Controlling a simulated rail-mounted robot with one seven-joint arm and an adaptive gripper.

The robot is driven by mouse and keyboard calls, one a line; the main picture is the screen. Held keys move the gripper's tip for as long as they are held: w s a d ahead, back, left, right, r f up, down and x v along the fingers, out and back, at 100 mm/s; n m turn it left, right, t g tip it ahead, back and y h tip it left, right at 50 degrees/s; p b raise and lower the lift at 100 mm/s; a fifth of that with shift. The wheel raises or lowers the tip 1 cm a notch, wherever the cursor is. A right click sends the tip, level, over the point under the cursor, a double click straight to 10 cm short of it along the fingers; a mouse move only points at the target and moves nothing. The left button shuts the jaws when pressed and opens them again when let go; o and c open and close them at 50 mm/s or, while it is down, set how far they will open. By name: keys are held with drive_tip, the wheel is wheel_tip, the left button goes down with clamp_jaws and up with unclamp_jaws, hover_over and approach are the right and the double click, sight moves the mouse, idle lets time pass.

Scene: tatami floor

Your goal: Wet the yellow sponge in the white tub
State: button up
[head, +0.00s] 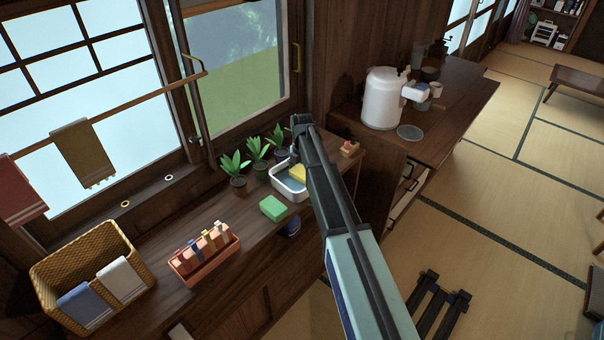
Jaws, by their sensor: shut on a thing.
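The white tub (291,197) stands on the wooden counter below the window in the head view, with bluish water inside. The yellow sponge (298,173) shows at the tub's right side, inside or just above its rim. My gripper (294,159) points down over the tub and is shut on the yellow sponge. My arm hides the tub's right end and part of the sponge and fingers. I cannot tell how deep the sponge sits in the water.
A green sponge (272,208) lies in front of the tub. Potted plants (257,152) stand behind it. An orange box (205,262) of small items and a wicker basket (55,262) are to the left. A small pink-and-yellow item (349,149) and a white dispenser (383,98) are to the right.

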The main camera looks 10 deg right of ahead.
sight(302, 172)
drive_tip(key=shift+f, duration=0.5)
idle(1.2)
drive_tip(key=shift+r, duration=0.1)
drive_tip(key=shift+r+p, duration=1.55)
drive_tip(key=shift+r, duration=1.9)
